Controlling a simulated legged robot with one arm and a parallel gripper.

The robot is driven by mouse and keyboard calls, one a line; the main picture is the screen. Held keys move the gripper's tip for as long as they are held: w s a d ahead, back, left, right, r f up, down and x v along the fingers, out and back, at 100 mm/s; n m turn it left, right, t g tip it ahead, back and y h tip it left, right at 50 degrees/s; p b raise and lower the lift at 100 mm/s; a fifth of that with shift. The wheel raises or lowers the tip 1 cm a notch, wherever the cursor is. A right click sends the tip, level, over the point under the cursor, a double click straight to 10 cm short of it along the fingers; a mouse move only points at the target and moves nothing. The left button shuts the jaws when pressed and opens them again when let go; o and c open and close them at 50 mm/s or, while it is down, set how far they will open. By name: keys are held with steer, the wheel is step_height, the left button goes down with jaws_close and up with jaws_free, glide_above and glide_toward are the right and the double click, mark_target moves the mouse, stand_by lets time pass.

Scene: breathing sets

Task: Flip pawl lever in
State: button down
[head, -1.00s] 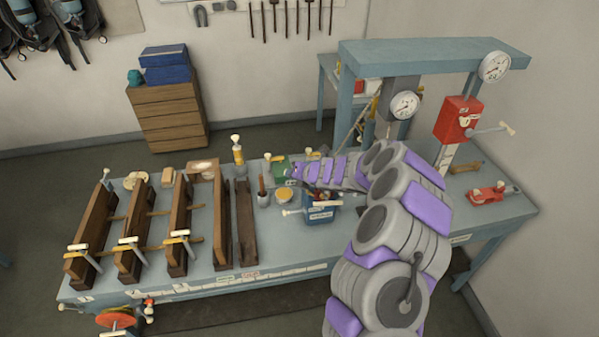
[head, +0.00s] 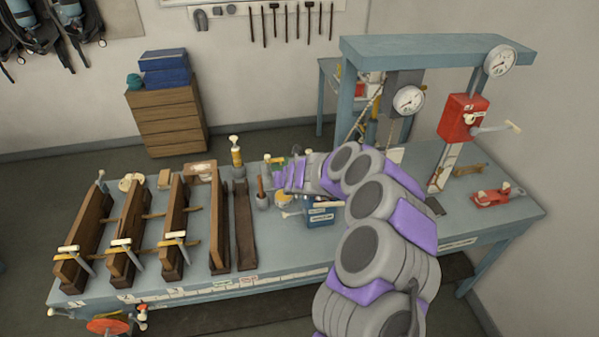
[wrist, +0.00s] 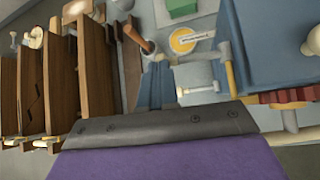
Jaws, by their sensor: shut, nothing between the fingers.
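A red box with a crank handle (head: 463,117) is mounted on the right post of the blue frame. A red wheel (head: 108,326) with pale handles sits at the bench's front left. I cannot tell which part is the pawl lever; none shows clearly. My gripper (head: 279,176) is over the middle of the bench, left of the crank box and well apart from it. In the wrist view the dark jaw plate of my gripper (wrist: 160,125) crosses the lower part; it is shut and empty.
A blue box (head: 319,213) stands on the bench beside my gripper. A yellow-topped tin (wrist: 184,41) and a cup with a brown handle (head: 262,200) are close by. Wooden boards with clamps (head: 128,235) fill the left. A red tool (head: 492,196) lies at the right.

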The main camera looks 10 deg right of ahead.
steer(key=shift+d+r, duration=0.1)
steer(key=shift+d+r+p, duration=0.15)
steer(key=shift+d+p, duration=0.4)
steer(key=shift+d, duration=0.25)
steer(key=a+p+v, duration=0.1)
steer(key=v, duration=1.2)
steer(key=shift+s+r, duration=0.25)
steer(key=shift+s, duration=0.05)
steer(key=shift+d, duration=0.15)
